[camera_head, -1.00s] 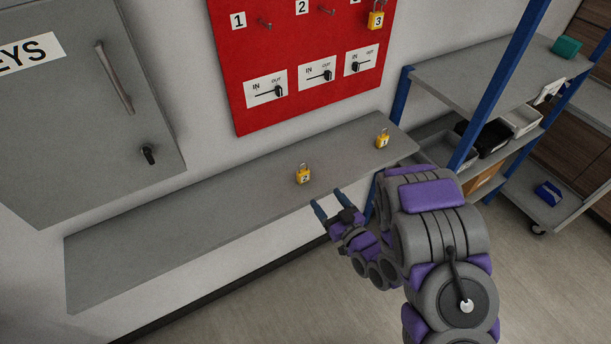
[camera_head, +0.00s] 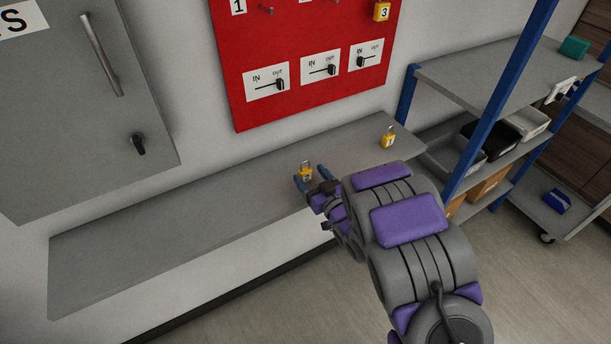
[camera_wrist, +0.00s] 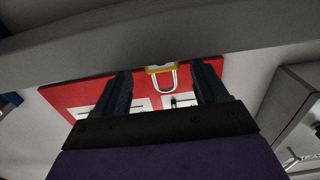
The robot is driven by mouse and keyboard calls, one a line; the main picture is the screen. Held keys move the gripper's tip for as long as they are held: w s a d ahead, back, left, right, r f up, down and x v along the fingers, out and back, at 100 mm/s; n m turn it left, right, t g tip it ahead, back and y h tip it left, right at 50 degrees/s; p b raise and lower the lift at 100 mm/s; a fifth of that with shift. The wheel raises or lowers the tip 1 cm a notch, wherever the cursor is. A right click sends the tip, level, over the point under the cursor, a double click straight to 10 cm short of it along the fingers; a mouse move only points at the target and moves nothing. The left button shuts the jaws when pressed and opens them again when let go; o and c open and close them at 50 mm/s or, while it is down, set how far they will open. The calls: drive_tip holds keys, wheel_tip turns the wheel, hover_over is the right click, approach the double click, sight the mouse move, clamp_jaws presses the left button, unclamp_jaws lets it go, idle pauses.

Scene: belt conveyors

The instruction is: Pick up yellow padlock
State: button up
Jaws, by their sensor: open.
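A yellow padlock marked 2 (camera_head: 306,171) stands upright on the grey shelf (camera_head: 180,225), its metal shackle up. My gripper (camera_head: 311,179) is open, with a blue finger on either side of this padlock in the head view. In the wrist view the padlock (camera_wrist: 161,69) shows between the spread fingertips (camera_wrist: 164,72), its shackle pointing down in that picture. I cannot tell whether either finger touches it. A second yellow padlock, marked 1 (camera_head: 388,139), stands farther right on the shelf. A third, marked 3 (camera_head: 382,12), hangs on the red board (camera_head: 315,40).
The red board holds several hooks and IN/OUT switch panels (camera_head: 320,69) above the shelf. A grey cabinet (camera_head: 80,110) is on the wall at left. A blue-framed rack (camera_head: 480,120) with bins stands at right. The shelf's left part is clear.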

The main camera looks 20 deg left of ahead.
sight(307, 173)
drive_tip(key=b+x, duration=0.1)
drive_tip(key=x, duration=0.4)
drive_tip(key=shift+s+a, duration=0.1)
drive_tip(key=shift+c, duration=0.4)
drive_tip(key=c, duration=1)
